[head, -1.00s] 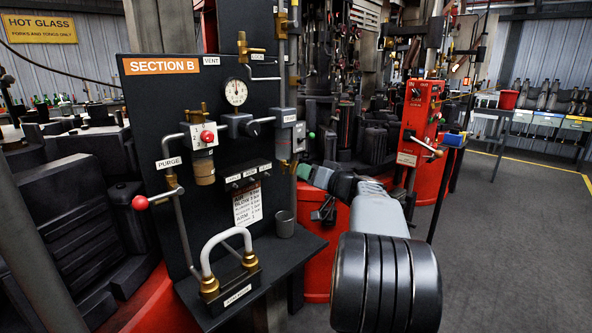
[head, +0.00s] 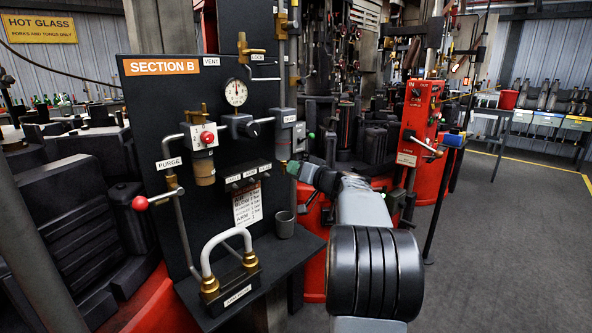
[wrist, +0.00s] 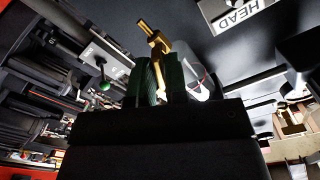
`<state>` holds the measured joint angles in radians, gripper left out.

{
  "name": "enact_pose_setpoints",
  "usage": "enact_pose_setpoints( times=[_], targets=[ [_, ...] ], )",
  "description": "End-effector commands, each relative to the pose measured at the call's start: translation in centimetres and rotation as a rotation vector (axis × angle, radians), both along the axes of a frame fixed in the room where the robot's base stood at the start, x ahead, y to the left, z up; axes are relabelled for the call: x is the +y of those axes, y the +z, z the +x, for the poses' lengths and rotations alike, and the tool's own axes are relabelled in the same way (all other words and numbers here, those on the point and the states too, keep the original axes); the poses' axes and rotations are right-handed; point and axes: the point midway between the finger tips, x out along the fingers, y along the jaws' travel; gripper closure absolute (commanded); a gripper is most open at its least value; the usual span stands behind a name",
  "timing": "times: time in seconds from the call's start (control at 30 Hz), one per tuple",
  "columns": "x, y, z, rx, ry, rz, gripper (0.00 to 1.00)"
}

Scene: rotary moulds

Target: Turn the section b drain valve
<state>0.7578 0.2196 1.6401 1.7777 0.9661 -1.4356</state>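The black SECTION B panel (head: 222,140) stands left of centre in the head view. My gripper (head: 299,168) is at its right side, below a grey box on a vertical pipe, and looks small and dark there. In the wrist view my dark green fingers (wrist: 162,82) stand on either side of a brass fitting with a T-shaped end (wrist: 157,42). A clear bowl (wrist: 205,86) is just right of the fingers. No drain label is readable, and my gripper partly hides the brass fitting. Whether the fingers press on it is unclear.
A green-knobbed lever (wrist: 105,86) is close to the left of my fingers. A red-knobbed purge lever (head: 140,203), a hose loop (head: 226,250) and a metal cup (head: 284,224) are on the panel and its shelf. Open floor (head: 490,250) lies to the right.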

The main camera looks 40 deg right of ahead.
Motion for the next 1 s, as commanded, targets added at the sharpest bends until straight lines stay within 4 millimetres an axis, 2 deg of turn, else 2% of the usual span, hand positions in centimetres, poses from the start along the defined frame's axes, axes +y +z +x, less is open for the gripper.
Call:
enact_pose_setpoints(
  times=[0.03,0.13,0.57,0.77,1.0],
  targets=[
    [0.01,0.0,-0.01,0.0,0.0,0.0,0.91],
    [0.01,0.0,-0.01,0.0,0.0,0.0,1.0],
    [0.0,-0.13,-0.02,0.007,0.0,0.036,1.0],
    [-0.01,-0.3,-0.04,0.028,0.0,0.154,1.0],
    [-0.03,-0.27,-0.04,0.067,0.0,0.371,1.0]
  ],
)
